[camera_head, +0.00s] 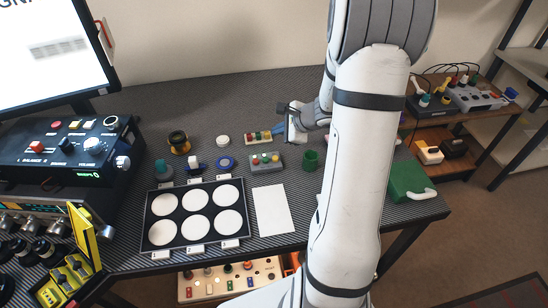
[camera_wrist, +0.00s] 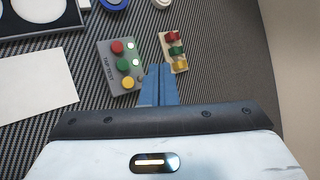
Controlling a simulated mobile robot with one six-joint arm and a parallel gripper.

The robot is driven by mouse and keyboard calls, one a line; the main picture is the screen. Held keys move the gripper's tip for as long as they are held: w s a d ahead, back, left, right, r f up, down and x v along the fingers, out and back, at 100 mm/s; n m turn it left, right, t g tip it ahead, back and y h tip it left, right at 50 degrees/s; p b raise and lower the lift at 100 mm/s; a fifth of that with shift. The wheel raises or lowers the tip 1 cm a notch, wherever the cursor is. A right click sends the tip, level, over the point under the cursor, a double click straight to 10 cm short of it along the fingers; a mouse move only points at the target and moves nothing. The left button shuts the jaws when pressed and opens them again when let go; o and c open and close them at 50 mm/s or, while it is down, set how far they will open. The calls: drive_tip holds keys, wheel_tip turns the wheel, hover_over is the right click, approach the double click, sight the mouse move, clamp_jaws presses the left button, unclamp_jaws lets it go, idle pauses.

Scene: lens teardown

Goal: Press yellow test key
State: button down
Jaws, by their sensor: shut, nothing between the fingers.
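A grey box (camera_wrist: 117,66) with lettering on its side carries a red, a green and a yellow button (camera_wrist: 128,83) in a row, with small pale spots beside them. It also stands on the dark striped bench in the head view (camera_head: 265,167). A pale strip (camera_wrist: 174,54) with red, green and yellow pieces lies to its right in the wrist view; it also shows in the head view (camera_head: 258,137). My gripper (camera_wrist: 158,68) is shut and empty, its blue fingertips appearing between the box and the strip. In the head view my gripper (camera_head: 278,129) is beyond the box, partly hidden.
A black tray (camera_head: 186,215) with white discs and a white sheet (camera_head: 271,210) lie in front. A green cup (camera_head: 310,159) stands right of the box, close to my arm. A control unit (camera_head: 75,150) and monitor (camera_head: 50,50) stand at the left.

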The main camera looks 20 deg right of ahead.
drive_tip(key=shift+f, duration=0.1)
drive_tip(key=b, duration=0.6)
hover_over(275, 158)
drive_tip(key=f, duration=0.5)
drive_tip(key=s+f, duration=0.1)
drive_tip(key=f, duration=0.1)
drive_tip(key=shift+d+f, duration=0.4)
drive_tip(key=shift+f+b, duration=0.4)
drive_tip(key=shift+f, duration=0.15)
idle(0.6)
drive_tip(key=shift+f+b, duration=0.3)
drive_tip(key=shift+b, duration=0.4)
drive_tip(key=shift+f+b, duration=0.35)
drive_tip(key=shift+b, duration=0.15)
idle(0.3)
drive_tip(key=shift+r, duration=0.15)
drive_tip(key=shift+r+p, duration=0.5)
drive_tip(key=shift+r, duration=0.2)
